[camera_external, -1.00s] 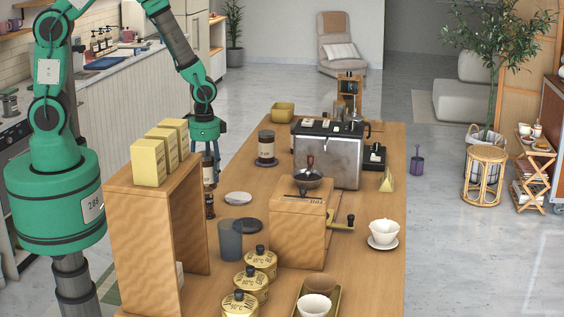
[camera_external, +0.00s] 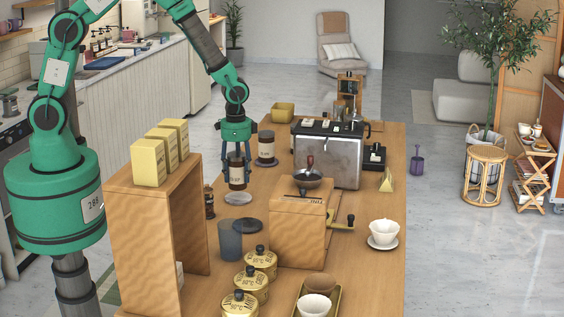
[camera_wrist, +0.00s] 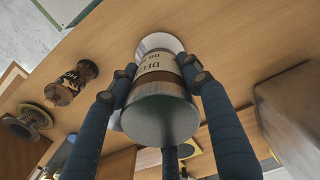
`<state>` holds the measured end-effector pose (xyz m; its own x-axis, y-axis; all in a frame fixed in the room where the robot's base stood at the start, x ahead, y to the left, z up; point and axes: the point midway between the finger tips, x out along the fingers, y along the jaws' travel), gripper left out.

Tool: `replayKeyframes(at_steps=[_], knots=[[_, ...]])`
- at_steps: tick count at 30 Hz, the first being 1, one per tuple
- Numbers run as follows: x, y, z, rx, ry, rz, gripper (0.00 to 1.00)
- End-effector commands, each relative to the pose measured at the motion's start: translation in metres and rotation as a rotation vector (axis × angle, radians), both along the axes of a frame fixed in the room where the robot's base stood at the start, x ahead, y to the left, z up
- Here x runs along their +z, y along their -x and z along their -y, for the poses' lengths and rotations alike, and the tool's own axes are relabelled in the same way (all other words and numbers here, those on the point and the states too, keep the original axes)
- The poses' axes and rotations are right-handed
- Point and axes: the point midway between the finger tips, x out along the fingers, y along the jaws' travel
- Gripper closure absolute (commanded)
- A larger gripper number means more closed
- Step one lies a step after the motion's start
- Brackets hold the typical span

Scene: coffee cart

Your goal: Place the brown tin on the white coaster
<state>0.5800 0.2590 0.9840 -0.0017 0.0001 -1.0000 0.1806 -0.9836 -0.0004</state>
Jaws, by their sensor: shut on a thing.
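The brown tin (camera_external: 237,174) with a pale label is upright in my gripper (camera_external: 237,164), whose fingers close around its sides. The tin also shows in the wrist view (camera_wrist: 163,105), between the fingers of my gripper (camera_wrist: 160,85). The white coaster (camera_external: 238,198) lies flat on the table, right below the tin in the external view. Part of the coaster (camera_wrist: 158,42) shows behind the tin in the wrist view; the rest is hidden. The tin's base looks slightly above the coaster, but I cannot tell the exact gap.
A similar dark tin (camera_external: 266,146) stands behind to the right. A dark coaster (camera_external: 248,226), grey cup (camera_external: 230,241) and wooden grinder (camera_external: 298,230) are nearer the camera. A small dark bottle (camera_external: 209,203) stands to the left. The steel machine (camera_external: 328,155) is to the right.

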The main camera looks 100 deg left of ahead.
Motion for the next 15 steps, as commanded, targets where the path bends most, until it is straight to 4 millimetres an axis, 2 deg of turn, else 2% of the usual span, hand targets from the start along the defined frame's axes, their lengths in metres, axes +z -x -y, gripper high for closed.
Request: replayKeyframes(at_steps=[5, 12, 15], knots=[[-0.006, 0.0, 0.0, 0.0, 0.0, -0.001, 0.88], [-0.03, 0.001, 0.0, 0.0, 0.0, -0.002, 0.88], [-0.035, 0.0, 0.0, 0.0, 0.0, 0.0, 0.88]])
